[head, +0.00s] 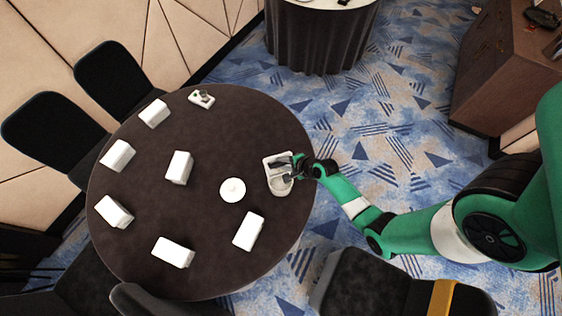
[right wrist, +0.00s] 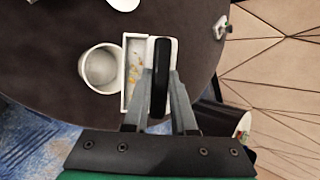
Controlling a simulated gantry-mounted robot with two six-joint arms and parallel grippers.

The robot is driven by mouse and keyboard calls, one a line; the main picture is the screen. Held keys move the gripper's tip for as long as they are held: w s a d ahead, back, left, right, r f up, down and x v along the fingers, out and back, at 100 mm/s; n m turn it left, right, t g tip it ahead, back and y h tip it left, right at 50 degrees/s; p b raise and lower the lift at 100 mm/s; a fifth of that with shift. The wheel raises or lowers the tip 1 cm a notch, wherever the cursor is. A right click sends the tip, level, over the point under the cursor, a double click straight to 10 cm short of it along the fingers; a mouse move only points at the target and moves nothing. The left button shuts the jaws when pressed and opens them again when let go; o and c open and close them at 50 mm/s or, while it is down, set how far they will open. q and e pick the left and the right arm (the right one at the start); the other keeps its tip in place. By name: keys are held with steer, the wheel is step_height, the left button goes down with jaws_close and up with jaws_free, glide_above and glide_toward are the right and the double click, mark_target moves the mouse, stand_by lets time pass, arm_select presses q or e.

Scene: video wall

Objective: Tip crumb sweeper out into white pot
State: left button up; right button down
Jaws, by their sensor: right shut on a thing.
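The crumb sweeper (right wrist: 134,72) is a white rectangular tray with a black handle and orange-yellow crumbs inside, seen in the right wrist view. My right gripper (right wrist: 160,84) is shut on its black handle. The white pot (right wrist: 101,68) is round, open at the top and looks empty. It is just left of the sweeper, whose edge is close against or over its rim; I cannot tell if they touch. In the head view the sweeper (head: 272,160), the pot (head: 282,189) and my right gripper (head: 291,171) are at the table's right edge. My left gripper is not in view.
The round dark table (head: 205,215) carries several white blocks, a white round lidded-looking item (head: 232,190) left of the pot, and a small white holder (head: 201,98) at the back. Black chairs (head: 55,130) surround it. Bare tabletop lies between the items.

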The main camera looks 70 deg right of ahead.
steer(key=s+a+f+n+t+h+b, duration=0.2)
steer(key=t+b, duration=0.4)
steer(key=b, duration=1.2)
steer(key=s+a+f+n+t+h+b, duration=0.1)
steer(key=f+t+h+b, duration=0.4)
steer(key=b, duration=1.3)
steer(key=shift+s+a+f+n+t, duration=0.4)
steer(key=shift+a+f+n+t, duration=0.3)
steer(key=shift+f+n, duration=0.6)
steer(key=shift+a+r, duration=0.1)
steer(key=shift+a, duration=0.1)
